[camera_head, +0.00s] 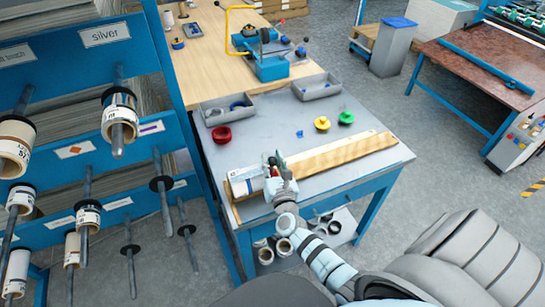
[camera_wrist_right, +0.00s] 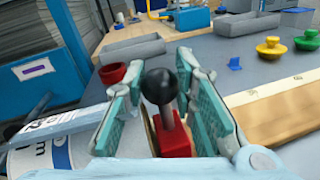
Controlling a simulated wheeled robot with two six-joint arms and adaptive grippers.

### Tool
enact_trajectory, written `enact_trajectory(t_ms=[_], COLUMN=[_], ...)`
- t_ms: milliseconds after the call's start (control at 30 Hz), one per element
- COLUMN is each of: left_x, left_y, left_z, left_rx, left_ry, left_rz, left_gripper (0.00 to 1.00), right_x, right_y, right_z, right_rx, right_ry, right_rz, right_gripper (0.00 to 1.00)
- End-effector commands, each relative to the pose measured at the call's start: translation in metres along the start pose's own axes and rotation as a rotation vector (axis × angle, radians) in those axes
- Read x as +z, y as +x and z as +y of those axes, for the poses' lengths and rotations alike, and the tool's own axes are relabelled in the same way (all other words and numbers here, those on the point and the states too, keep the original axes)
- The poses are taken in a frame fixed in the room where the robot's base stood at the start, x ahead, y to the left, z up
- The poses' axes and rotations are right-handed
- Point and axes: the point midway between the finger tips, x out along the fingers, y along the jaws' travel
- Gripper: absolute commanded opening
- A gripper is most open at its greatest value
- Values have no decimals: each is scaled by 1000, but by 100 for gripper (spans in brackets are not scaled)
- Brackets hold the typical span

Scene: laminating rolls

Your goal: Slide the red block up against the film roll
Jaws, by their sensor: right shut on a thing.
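The red block (camera_wrist_right: 173,140) carries a black ball knob (camera_wrist_right: 159,87) and sits between the fingers of my right gripper (camera_wrist_right: 165,115), which is shut on it. In the head view my right gripper (camera_head: 277,172) is over the wooden strip, and only a little red of the block shows. The white film roll (camera_head: 244,183) lies at the left end of the strip, just left of the gripper. It also shows at the lower left of the wrist view (camera_wrist_right: 45,158). The left finger hides whether block and roll touch. My left gripper is not in view.
The wooden strip (camera_head: 342,154) runs right along the table's front edge, clear beyond the gripper. A red round piece (camera_head: 221,134), a yellow knob (camera_head: 322,124), a green knob (camera_head: 346,118) and grey trays (camera_head: 316,88) stand farther back. The roll rack (camera_head: 90,150) is at left.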

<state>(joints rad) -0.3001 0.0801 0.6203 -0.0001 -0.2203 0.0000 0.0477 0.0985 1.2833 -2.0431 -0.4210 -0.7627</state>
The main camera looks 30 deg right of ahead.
Motion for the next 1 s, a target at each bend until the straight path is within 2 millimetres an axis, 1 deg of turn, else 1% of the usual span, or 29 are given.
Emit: enact_trajectory(t_ms=[200, 233, 300, 367, 633, 733, 767, 867, 1000], left_x=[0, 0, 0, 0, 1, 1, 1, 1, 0], left_y=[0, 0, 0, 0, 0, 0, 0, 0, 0], left_z=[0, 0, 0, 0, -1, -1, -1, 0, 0], left_rx=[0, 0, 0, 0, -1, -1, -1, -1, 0], left_ry=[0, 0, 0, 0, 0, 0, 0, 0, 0], left_rz=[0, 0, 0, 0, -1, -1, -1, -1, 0], left_gripper=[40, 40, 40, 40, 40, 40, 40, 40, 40], right_x=[-1, -1, -1, -1, -1, -1, -2, -2, -2], right_y=[0, 0, 0, 0, 0, -7, -12, -34, -75], right_z=[-1, -1, 0, 0, 1, 1, 1, 1, 0], right_rx=[-1, -1, 0, 1, 1, 2, 2, 1, 0], right_ry=[0, 0, 0, 0, 1, 1, 2, 3, 1], right_rz=[1, 1, 1, 1, 1, 1, 2, 4, 4], right_gripper=[0, 26, 37, 46, 46, 46, 46, 46, 46])
